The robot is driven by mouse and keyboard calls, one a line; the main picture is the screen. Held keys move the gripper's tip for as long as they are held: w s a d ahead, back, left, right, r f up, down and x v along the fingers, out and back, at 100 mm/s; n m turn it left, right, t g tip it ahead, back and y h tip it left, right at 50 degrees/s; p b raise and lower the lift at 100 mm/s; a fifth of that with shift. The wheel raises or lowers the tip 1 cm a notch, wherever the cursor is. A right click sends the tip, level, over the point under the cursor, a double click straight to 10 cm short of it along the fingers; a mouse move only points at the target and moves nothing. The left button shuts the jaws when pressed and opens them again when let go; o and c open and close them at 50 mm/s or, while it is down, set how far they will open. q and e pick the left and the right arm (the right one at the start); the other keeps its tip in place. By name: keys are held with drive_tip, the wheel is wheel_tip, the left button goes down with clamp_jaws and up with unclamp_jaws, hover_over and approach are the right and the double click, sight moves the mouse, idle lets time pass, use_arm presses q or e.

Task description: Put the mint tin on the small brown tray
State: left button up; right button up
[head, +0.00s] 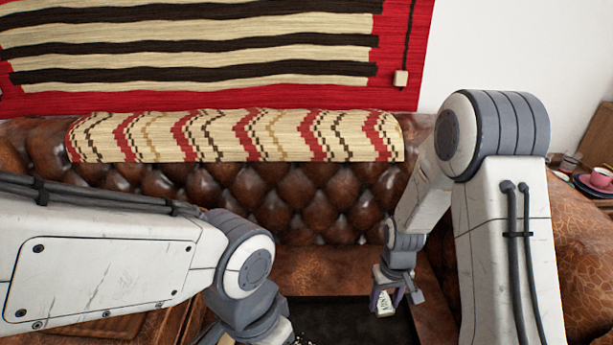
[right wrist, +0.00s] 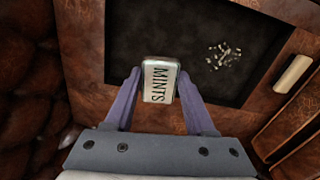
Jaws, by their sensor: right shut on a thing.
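The mint tin (right wrist: 160,80), a small pale tin lettered MINTS, is between the two purple fingers of my right gripper (right wrist: 155,92) in the right wrist view. That gripper is shut on the tin and holds it over a dark panel with a brown border. In the head view the tin (head: 384,302) hangs upright from my right gripper (head: 386,297), low and right of centre. I cannot make out the small brown tray for certain in either view. My left arm comes in from the left, and its gripper is out of frame.
The dark panel (right wrist: 140,35) bears a scatter of small pale pieces (right wrist: 223,54). A cream block (right wrist: 293,73) lies on the brown border. A brown leather sofa (head: 290,195) stands behind.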

sight(382, 304)
drive_tip(key=shift+m, duration=0.8)
drive_tip(key=r, duration=0.7)
drive_tip(key=shift+a+r, duration=0.25)
drive_tip(key=shift+r, duration=0.05)
wheel_tip(382, 304, up, 19)
drive_tip(key=s+p, duration=0.2)
drive_tip(key=p, duration=2.6)
drive_tip(key=shift+f, duration=0.2)
